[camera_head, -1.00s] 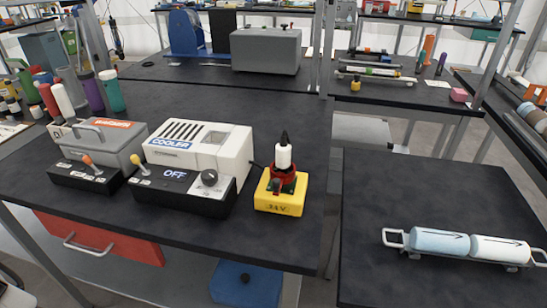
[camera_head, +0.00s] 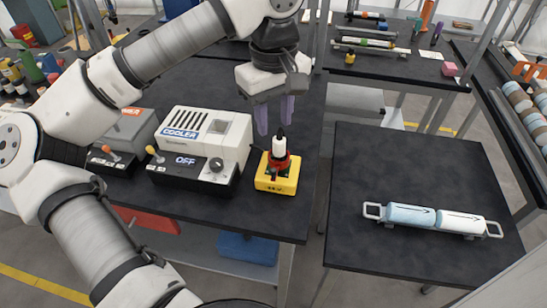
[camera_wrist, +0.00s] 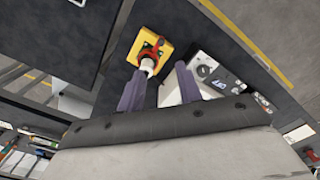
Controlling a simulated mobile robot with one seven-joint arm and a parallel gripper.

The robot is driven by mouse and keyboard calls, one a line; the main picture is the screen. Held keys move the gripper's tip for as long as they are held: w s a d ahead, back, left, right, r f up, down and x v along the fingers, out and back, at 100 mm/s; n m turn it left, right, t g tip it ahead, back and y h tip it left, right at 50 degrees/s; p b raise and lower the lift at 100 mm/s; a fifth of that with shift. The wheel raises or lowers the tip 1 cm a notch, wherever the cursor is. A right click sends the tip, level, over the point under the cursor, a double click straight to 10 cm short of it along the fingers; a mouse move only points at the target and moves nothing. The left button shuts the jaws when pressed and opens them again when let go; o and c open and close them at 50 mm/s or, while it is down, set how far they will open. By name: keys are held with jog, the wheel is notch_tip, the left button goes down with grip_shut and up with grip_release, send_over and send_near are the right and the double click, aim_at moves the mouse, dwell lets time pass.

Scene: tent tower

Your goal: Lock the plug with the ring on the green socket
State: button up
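The white plug (camera_head: 279,147) with a black tip stands upright in the red ring (camera_head: 280,162). The ring sits on top of the yellow box (camera_head: 277,184), at the bench's right front. The green socket is mostly hidden under the ring; only dark green bits show. My gripper (camera_head: 275,124) has two purple fingers, spread apart and empty, just above and behind the plug. In the wrist view, the plug (camera_wrist: 147,65) and ring (camera_wrist: 152,49) lie at and beyond the open fingertips (camera_wrist: 160,69), nearer the left finger. Whether the ring is turned to lock cannot be told.
The cooler unit (camera_head: 205,138) with its control panel (camera_head: 190,173) stands left of the yellow box. A separate table to the right holds a white and pale blue cylinder rack (camera_head: 433,219). Free bench lies behind the box, and a gap separates the tables.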

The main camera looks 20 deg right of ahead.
aim_at(273, 170)
notch_tip(273, 170, down, 14)
jog(key=p, duration=0.3)
jog(key=shift+a+r, duration=0.1)
grip_shut()
